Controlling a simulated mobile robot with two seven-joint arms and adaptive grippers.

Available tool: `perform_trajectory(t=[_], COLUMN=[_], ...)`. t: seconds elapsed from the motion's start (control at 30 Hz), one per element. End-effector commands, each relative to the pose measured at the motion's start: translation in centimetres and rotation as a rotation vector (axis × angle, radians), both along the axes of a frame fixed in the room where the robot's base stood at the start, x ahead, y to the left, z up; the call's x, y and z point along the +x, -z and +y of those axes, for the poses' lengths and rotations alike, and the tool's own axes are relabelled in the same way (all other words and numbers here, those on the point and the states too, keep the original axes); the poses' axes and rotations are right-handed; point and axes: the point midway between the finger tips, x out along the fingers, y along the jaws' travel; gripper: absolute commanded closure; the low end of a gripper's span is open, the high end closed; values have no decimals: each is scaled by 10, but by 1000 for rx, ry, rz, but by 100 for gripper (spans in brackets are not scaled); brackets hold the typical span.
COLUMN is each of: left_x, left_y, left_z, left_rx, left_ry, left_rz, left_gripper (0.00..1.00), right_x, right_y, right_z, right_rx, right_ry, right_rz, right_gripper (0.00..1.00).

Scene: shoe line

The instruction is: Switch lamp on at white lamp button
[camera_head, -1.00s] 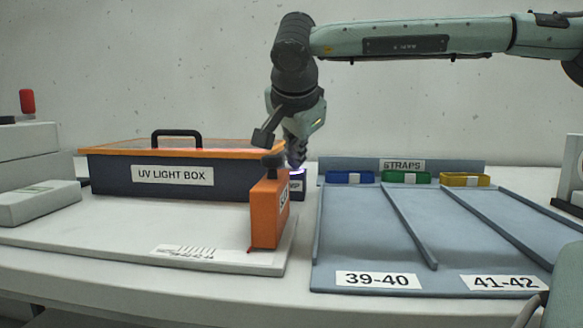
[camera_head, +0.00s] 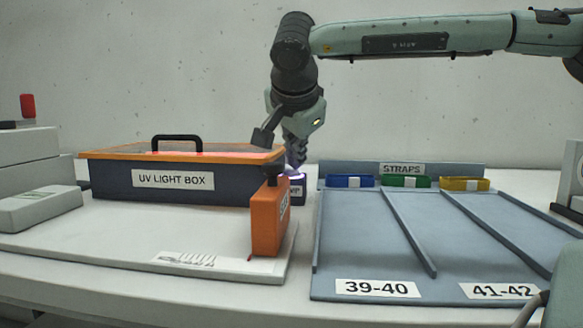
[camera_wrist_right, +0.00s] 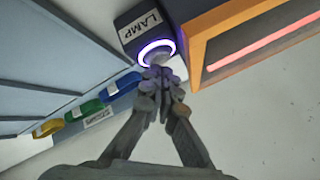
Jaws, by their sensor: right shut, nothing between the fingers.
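The lamp box (camera_wrist_right: 139,27) is dark, with a LAMP label and a round button (camera_wrist_right: 157,52) ringed in glowing white-violet light. In the head view the lamp box (camera_head: 298,188) is partly hidden behind the orange block, right of the UV light box (camera_head: 110,180). My right gripper (camera_wrist_right: 160,76) is shut and empty, its fingertips at the button's near edge; I cannot tell whether they touch it. In the head view the right gripper (camera_head: 296,163) points down over the lamp box. A pinkish-red glowing strip (camera_wrist_right: 265,42) shows in the UV light box.
An orange block (camera_head: 268,225) with a dark knob stands close in front of the lamp box. To the right is a grey-blue rack (camera_head: 355,240) with blue, green and yellow strap pieces at its back. The white board (camera_head: 100,235) in front is mostly clear.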

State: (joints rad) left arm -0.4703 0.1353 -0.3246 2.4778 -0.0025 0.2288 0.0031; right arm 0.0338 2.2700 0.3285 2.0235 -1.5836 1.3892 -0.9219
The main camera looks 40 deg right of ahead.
Motion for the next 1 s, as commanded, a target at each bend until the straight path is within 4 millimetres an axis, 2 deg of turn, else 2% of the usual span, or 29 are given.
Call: perform_trajectory(t=[0.1, 0.5, 1.0], left_x=[0, 0, 0], left_y=[-14, -45, -44], left_z=[0, 0, 0], left_rx=[0, 0, 0], left_ry=[0, 0, 0], left_rz=[0, 0, 0], left_gripper=[69, 69, 69], right_x=[0, 0, 0], right_y=[-17, -55, -55], right_z=[0, 0, 0], right_rx=[-1, -1, -1], right_ry=[0, 0, 0], right_rz=[-2, -1, -1], right_gripper=[100, 100, 100])
